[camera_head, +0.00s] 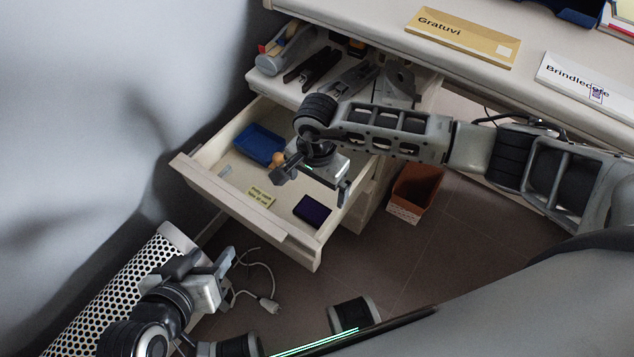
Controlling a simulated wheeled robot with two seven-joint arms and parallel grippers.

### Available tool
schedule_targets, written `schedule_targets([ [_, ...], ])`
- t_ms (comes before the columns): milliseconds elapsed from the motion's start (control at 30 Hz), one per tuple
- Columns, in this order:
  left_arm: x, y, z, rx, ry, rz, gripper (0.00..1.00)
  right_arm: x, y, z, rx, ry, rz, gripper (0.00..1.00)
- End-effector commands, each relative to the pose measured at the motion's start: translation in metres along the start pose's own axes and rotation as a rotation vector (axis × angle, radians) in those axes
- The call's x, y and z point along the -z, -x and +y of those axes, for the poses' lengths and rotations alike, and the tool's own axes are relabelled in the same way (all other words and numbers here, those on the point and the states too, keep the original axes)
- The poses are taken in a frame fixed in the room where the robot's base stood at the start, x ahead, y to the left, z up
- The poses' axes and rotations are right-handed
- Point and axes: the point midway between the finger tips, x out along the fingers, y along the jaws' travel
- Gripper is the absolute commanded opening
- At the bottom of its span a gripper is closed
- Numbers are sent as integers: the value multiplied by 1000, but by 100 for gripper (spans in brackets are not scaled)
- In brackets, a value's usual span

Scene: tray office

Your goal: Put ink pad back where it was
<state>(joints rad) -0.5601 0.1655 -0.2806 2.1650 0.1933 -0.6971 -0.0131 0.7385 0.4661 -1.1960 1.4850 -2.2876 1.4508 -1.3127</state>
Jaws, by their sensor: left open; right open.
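A flat dark purple rectangle (312,209), which looks like the ink pad, lies in the front right part of the open drawer (239,208). A blue tray (259,146) sits further back in the drawer. My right gripper (314,184) is open above the drawer, with its fingers pointing down and spread left and right. It is behind and above the dark pad, apart from it, and nothing shows between its fingers. My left gripper (229,279) is open and empty, low at the lower left, in front of the drawer.
A yellow note (262,197) and a round orange-brown knob (278,158) are in the drawer. A stapler and a tape dispenser (286,48) are on the surface behind. An orange bin (414,194) stands on the floor at the right. A perforated white cylinder (112,291) is at the left.

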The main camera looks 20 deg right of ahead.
Motion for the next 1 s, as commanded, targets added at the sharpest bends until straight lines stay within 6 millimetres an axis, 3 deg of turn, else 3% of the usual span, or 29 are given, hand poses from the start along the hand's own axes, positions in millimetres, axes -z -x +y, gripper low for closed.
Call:
schedule_targets([
  [33,0,2,-2,7,0,-5,49,2,15,-1,5,2,3,100],
  [200,10,14,-1,19,1,26,49,2,55,-1,4,3,5,100],
  [400,25,25,-1,31,2,70,49,1,92,0,3,1,4,100],
  [567,26,28,-3,40,3,75,49,0,107,0,2,1,1,100],
  [667,28,28,-3,41,3,81,49,-13,107,-1,13,-8,-50,100],
  [767,29,29,-3,41,3,84,49,-55,103,-4,52,-47,-220,100],
  [867,29,29,-3,41,3,84,49,-125,111,-9,104,-154,-534,100],
  [900,29,29,-3,40,3,84,49,-156,123,-12,121,-224,-696,100],
  [967,29,29,-2,40,3,83,49,-198,150,-18,129,-364,-967,100],
  [1000,28,29,-2,39,3,82,49,-220,176,-23,119,-482,-1167,100],
])
